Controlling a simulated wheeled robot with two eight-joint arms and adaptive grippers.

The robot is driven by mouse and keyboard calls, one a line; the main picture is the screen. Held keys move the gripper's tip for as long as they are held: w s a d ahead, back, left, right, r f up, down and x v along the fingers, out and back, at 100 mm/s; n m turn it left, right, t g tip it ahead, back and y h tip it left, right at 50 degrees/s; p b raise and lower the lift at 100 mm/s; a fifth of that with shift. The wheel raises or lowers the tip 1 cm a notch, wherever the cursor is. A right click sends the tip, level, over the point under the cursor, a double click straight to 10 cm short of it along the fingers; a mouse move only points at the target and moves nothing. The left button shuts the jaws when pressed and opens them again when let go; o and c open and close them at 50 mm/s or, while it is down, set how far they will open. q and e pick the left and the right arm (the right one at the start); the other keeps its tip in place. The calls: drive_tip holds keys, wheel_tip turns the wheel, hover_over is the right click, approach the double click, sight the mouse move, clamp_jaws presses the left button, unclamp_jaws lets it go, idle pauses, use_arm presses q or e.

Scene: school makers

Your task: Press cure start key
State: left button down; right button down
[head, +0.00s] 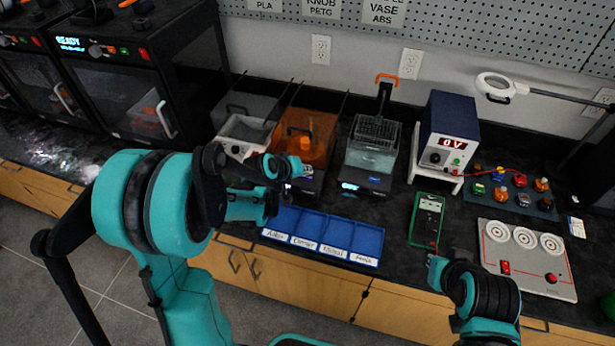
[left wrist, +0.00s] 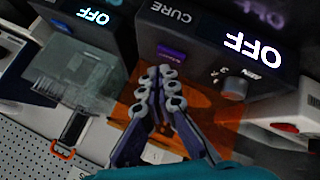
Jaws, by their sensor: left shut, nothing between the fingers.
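The cure unit (head: 308,135) has an orange hood and stands on the bench in the head view. In the left wrist view its dark front panel reads CURE, with a lit OFF display (left wrist: 252,47) and a grey knob (left wrist: 235,88). A purple key (left wrist: 172,53) sits below the CURE label. My left gripper (left wrist: 161,72) is shut and empty, its fingertips just short of the purple key in the picture; contact cannot be told. In the head view my left gripper (head: 278,196) is partly hidden by its own wrist. My right gripper (head: 436,264) is at the bench's front edge, its fingers unclear.
A wash unit (head: 372,150) with a clear tank stands right of the cure unit. A blue tray (head: 338,232) with labelled compartments lies in front. A green multimeter (head: 428,220), a power supply (head: 448,130) and a control panel (head: 525,258) are to the right. Printers (head: 130,75) stand left.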

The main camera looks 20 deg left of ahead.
sight(306, 179)
idle(0.5)
use_arm(q)
drive_tip(key=shift+f+b, duration=0.45)
drive_tip(key=shift+f, duration=0.15)
idle(0.3)
drive_tip(key=shift+r+p, duration=0.3)
drive_tip(key=shift+r, duration=0.35)
wheel_tip(306, 179, up, 6)
drive_tip(key=p, duration=0.4)
drive_tip(key=shift+p, duration=0.3)
